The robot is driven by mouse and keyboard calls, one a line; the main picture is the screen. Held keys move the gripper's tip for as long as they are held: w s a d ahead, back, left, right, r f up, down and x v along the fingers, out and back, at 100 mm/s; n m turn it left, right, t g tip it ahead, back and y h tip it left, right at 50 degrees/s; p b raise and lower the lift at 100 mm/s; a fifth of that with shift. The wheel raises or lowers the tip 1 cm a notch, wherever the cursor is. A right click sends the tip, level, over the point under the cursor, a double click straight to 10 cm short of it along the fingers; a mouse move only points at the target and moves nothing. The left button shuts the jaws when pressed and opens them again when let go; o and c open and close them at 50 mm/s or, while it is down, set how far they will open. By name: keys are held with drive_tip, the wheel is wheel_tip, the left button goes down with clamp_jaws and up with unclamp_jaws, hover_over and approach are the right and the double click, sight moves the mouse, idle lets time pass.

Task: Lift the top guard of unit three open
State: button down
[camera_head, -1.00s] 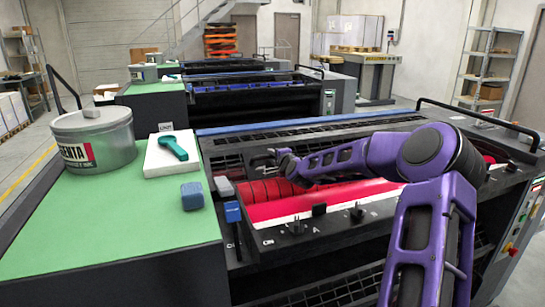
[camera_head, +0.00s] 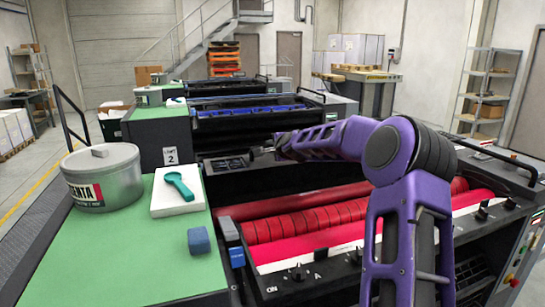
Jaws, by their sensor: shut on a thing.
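Unit three is the nearest press, with magenta ink rollers (camera_head: 310,222) now bare across most of their length. Its top guard (camera_head: 265,183) is a dark panel tilted up behind the rollers, seen at a steep angle and partly hidden by my arm. My gripper (camera_head: 256,154) is small in the view, at the guard's upper left part, and is shut on the guard. The exact grip on its edge or handle is too small to make out.
A green-topped bench (camera_head: 120,245) on the left holds a magenta ink tin (camera_head: 104,180), a white pad (camera_head: 166,204) with a teal tool (camera_head: 179,186) and a blue block (camera_head: 199,241). A control panel (camera_head: 520,265) is at the right. Other units stand behind.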

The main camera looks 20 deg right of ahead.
drive_tip(key=shift+w+r+p, duration=0.3)
drive_tip(key=shift+w+r, duration=0.55)
drive_tip(key=shift+r, duration=0.1)
drive_tip(key=c, duration=1.1)
unclamp_jaws()
drive_tip(key=shift+b+v, duration=1.85)
drive_tip(key=shift+v, duration=6.85)
